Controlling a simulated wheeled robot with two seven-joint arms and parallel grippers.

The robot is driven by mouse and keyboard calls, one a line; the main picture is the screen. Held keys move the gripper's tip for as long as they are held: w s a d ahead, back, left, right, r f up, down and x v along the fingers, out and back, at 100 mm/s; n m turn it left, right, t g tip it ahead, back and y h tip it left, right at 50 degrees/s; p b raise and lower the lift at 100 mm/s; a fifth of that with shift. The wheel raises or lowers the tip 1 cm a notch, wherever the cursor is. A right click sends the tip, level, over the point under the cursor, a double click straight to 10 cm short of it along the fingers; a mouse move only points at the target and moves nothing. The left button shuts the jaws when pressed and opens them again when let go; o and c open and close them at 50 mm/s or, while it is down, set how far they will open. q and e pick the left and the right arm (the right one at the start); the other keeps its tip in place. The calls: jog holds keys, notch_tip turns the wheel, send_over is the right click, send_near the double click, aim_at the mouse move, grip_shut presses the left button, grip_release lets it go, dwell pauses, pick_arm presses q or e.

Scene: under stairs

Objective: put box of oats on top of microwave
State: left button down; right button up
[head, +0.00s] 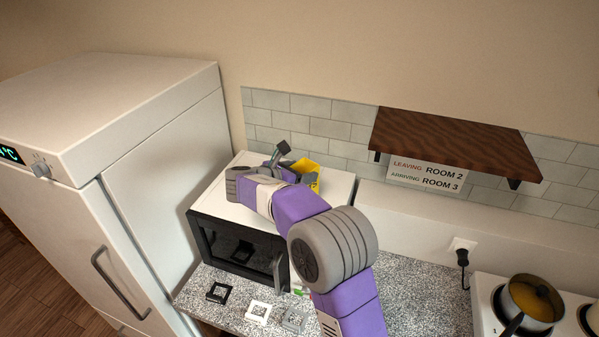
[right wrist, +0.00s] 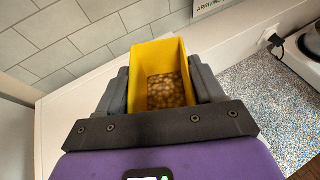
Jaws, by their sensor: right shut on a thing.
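The yellow box of oats (head: 311,168) is over the white top of the microwave (head: 338,190), near the tiled wall, mostly behind my right gripper (head: 284,163). In the right wrist view the box (right wrist: 158,58) is open at the near side and shows brown contents inside. My right gripper (right wrist: 160,95) is shut on the box, one dark finger along each side. The microwave has a dark front and a door with a handle. I cannot tell whether the box touches the microwave top. My left gripper is not in view.
A tall white fridge (head: 150,170) stands left of the microwave. A dark wooden shelf (head: 455,145) is on the wall to the right. Small square frames (head: 258,312) lie on the speckled counter (head: 420,290). A pot (head: 532,302) stands on the stove at right.

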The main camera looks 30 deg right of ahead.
jog(key=o, duration=1.5)
jog(key=shift+a+r, duration=0.15)
jog(key=shift+a, duration=0.05)
jog(key=b+v, duration=0.1)
jog(key=v, duration=1)
jog(key=shift+s+a+r, duration=0.2)
jog(key=shift+a, duration=0.05)
